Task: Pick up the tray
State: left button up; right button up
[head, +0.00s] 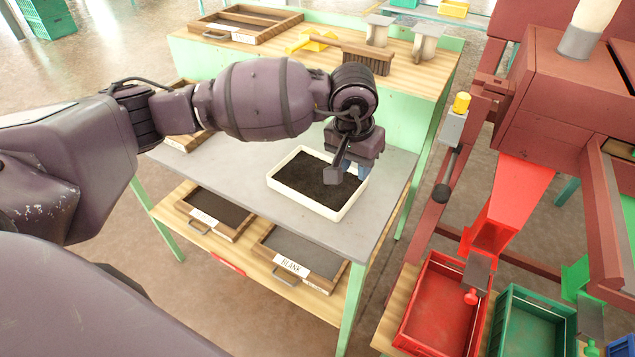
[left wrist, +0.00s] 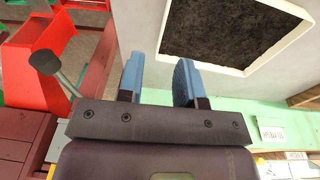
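A shallow white-rimmed tray (head: 339,215) filled with dark soil sits on the grey tabletop (head: 240,178) of the green-legged bench. It also shows at the upper right of the left wrist view (left wrist: 243,70). My left gripper (head: 350,172) hangs over the right part of the tray in the head view and hides some of it. In the left wrist view its two blue fingers (left wrist: 158,80) stand apart with nothing between them, beside the tray's edge. Whether they touch the rim cannot be told. My right gripper is in neither view.
A shelf below holds framed screens, one marked BLANK (head: 291,265). A wooden bench behind carries a brush (head: 367,57) and a wooden frame (head: 246,27). At right stand a red machine (head: 555,95), a red bin (head: 436,305) and a green bin (head: 532,325).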

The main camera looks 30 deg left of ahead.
pick_arm(q)
send_over(355, 194)
jog(key=f, duration=0.3)
jog(key=s+f, duration=0.1)
jog(key=f, duration=0.1)
jog(key=shift+a, duration=0.35)
jog(key=shift+w+d+f+b, duration=0.1)
jog(key=shift+w+f+b, duration=0.1)
jog(key=shift+f, duration=0.7)
jog(key=shift+w+d+f+b, duration=0.1)
jog(key=shift+w+f, duration=0.1)
jog(key=shift+f, duration=0.7)
jog(key=shift+w+d+f+b, duration=0.1)
jog(key=shift+w+f, duration=0.1)
jog(key=shift+f, duration=0.7)
jog(key=shift+c, duration=0.3)
grip_shut()
